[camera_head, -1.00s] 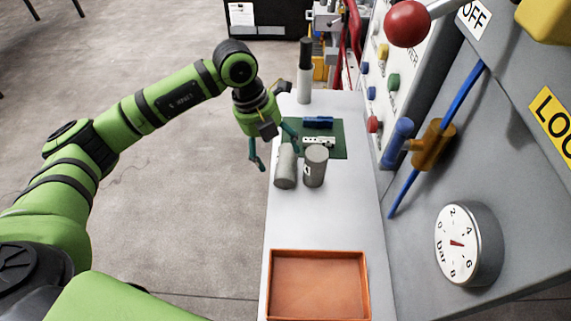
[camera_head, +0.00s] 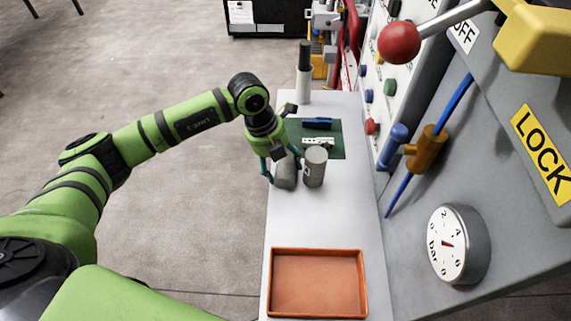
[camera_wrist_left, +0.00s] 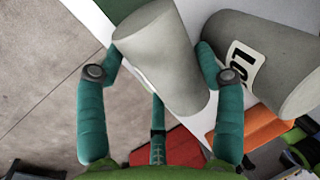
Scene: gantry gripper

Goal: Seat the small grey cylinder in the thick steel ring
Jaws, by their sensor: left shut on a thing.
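My left gripper (camera_head: 283,165) is shut on a plain grey cylinder (camera_head: 285,176) standing on the light bench. In the left wrist view the green fingers lie on both sides of this cylinder (camera_wrist_left: 165,62), with a third finger beneath in the picture. I cannot make out a thick steel ring in either view. My right gripper is not in view.
A green mat (camera_head: 333,140) with a blue part (camera_head: 317,123) and a white piece lies behind the cylinders. An orange tray (camera_head: 318,253) stands at the bench's near end, with clear bench between. A control panel (camera_head: 440,170) with a gauge rises on the right.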

